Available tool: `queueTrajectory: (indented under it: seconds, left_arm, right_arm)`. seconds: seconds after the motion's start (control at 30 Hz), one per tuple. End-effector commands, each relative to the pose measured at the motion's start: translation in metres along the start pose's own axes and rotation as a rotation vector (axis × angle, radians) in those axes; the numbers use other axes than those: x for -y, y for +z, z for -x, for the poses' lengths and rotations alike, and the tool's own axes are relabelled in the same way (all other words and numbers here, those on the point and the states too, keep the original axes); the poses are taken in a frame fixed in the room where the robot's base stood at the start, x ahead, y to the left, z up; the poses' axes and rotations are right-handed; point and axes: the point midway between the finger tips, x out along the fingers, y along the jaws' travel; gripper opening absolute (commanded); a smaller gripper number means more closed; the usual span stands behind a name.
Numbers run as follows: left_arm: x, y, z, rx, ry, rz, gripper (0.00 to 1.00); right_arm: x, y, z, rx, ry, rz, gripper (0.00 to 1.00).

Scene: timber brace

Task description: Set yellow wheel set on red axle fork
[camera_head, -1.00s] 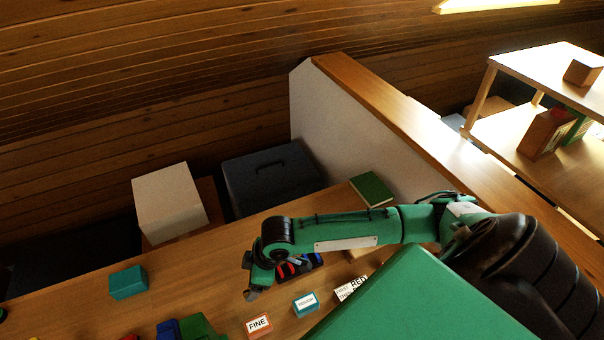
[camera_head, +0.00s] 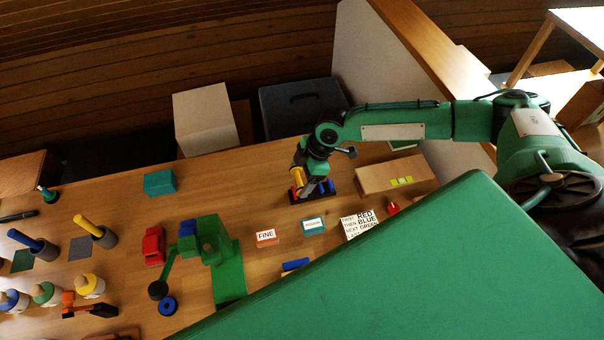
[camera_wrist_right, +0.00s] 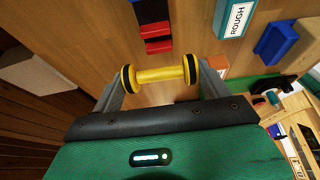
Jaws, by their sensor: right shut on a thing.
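My right gripper (camera_head: 299,184) is shut on the yellow wheel set (camera_head: 297,179). In the right wrist view the wheel set (camera_wrist_right: 160,75) is a yellow bar with black-banded wheels, lying crosswise between the fingers. Red and black pieces (camera_wrist_right: 158,38) show just beyond the wheel set in the wrist view. A red toy-like body (camera_head: 153,246) lies left on the bench. I cannot tell which red piece is the axle fork. My left gripper is out of view.
A FINE block (camera_head: 267,238), a teal labelled block (camera_head: 313,225) and an order card (camera_head: 359,224) lie in front of the tray. A green toy crane (camera_head: 226,262) stands left of them. A wooden box (camera_head: 396,174) is right. Bare bench lies left of the tray.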

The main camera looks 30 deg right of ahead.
Motion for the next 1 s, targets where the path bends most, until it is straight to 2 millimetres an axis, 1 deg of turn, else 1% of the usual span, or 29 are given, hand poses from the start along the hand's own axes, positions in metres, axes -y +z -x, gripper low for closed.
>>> queueTrajectory:
  seconds: [0.03, 0.47, 0.73, 1.0]
  left_arm:
    - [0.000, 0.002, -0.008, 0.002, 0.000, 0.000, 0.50]
    - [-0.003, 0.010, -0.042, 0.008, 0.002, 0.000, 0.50]
    - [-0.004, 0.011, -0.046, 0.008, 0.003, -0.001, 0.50]
    - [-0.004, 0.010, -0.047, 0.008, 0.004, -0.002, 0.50]
  right_arm:
    - [0.000, 0.003, -0.007, 0.000, 0.000, 0.000, 0.55]
    - [0.000, 0.016, -0.039, 0.000, 0.000, -0.001, 0.55]
    - [0.000, 0.022, -0.054, 0.000, 0.001, -0.001, 0.55]
    - [0.000, 0.024, -0.058, 0.000, 0.001, 0.000, 0.55]
